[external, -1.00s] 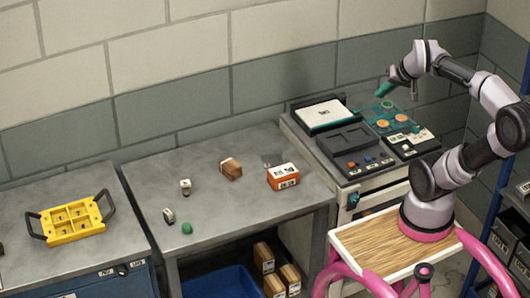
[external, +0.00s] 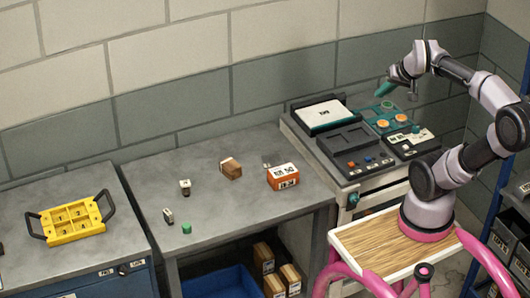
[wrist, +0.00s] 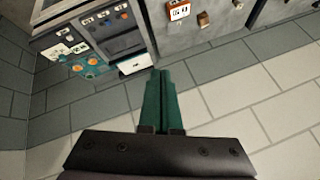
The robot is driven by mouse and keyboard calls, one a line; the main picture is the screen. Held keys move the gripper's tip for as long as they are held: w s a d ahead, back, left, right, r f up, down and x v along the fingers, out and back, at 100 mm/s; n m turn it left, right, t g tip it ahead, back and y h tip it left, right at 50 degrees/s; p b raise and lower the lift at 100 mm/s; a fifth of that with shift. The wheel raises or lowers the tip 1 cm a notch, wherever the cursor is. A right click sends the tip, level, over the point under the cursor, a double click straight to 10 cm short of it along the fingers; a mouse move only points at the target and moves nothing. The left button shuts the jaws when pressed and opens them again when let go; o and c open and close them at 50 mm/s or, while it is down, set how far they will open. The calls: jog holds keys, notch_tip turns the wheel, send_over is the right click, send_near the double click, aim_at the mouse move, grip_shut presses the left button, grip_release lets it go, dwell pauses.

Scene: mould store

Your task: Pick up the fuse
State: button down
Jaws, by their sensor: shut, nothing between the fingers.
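I cannot tell for sure which piece is the fuse. Candidates on the grey middle bench are a small white block with a dark mark (external: 185,187), a small pale-and-black piece (external: 168,216) and a small green piece (external: 187,228). My gripper (external: 382,91) is above the console at the right, well away from these pieces. Its green fingers are together and empty in the wrist view (wrist: 165,90). The wrist view shows no clear fuse.
An orange box (external: 283,178) and a brown block (external: 231,169) stand on the bench (external: 140,190). A yellow tray with black handles (external: 72,220) is on the left cabinet. The console (external: 352,149) borders the bench at right. The wall runs behind.

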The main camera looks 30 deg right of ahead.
jog(key=shift+c, duration=1.6)
grip_release()
